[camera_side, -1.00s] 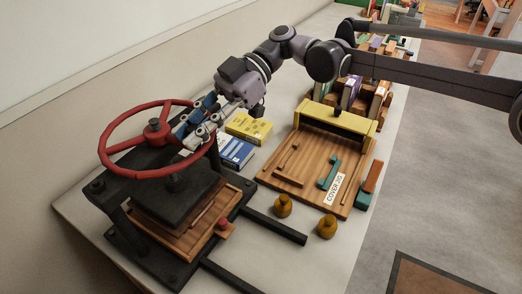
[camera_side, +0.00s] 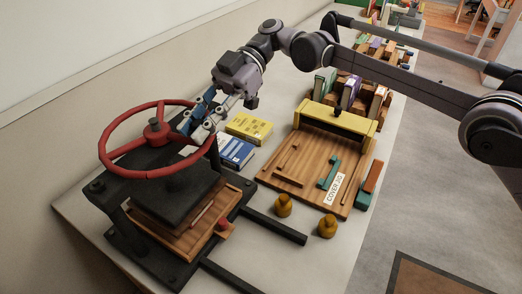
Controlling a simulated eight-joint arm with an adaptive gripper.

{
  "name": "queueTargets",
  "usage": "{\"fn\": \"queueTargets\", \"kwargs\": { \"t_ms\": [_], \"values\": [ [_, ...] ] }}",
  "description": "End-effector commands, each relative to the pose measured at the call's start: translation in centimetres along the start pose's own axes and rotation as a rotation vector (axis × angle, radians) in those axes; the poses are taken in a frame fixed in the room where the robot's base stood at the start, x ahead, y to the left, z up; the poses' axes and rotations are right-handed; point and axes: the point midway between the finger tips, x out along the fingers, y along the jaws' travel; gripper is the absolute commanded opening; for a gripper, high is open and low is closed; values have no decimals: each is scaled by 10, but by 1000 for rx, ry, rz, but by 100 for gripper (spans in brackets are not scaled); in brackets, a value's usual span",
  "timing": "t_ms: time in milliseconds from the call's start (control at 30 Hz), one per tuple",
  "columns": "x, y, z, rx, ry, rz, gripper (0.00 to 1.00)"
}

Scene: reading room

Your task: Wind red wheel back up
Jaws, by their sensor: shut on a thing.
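The red wheel (camera_side: 108,142) sits level on top of the black book press (camera_side: 118,212) at the left. My gripper (camera_side: 198,134) is shut on the right part of the red wheel, coming down at a slant from the upper right; its fingers hide part of the rim there. The dark press plate (camera_side: 165,208) lies low beneath the wheel, over a wooden tray (camera_side: 193,240) with a small red knob on its right edge. Whether the plate touches what is under it cannot be told.
A yellow book (camera_side: 249,128) and a blue book (camera_side: 236,152) lie right of the wheel. A wooden cover jig (camera_side: 300,183) stands farther right, with two brass knobs (camera_side: 283,205) before it. Black rails (camera_side: 275,227) extend from the press. Bookracks stand behind.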

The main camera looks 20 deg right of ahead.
Motion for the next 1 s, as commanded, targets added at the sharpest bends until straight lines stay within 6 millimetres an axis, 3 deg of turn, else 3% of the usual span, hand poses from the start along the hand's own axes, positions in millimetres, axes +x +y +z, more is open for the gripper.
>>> {"fn": "queueTargets", "kwargs": {
  "t_ms": [33,67,100,133,533,833,1000],
  "values": [
    [-1,0,1,1,-2,3,0],
    [-1,0,1,1,-2,3,29],
    [-1,0,1,1,-2,3,41],
    [-1,0,1,1,-2,3,45],
    [-7,0,0,1,-1,2,45],
    [-54,1,1,2,-2,4,45],
    [-68,1,1,1,-2,3,45]
  ]
}}
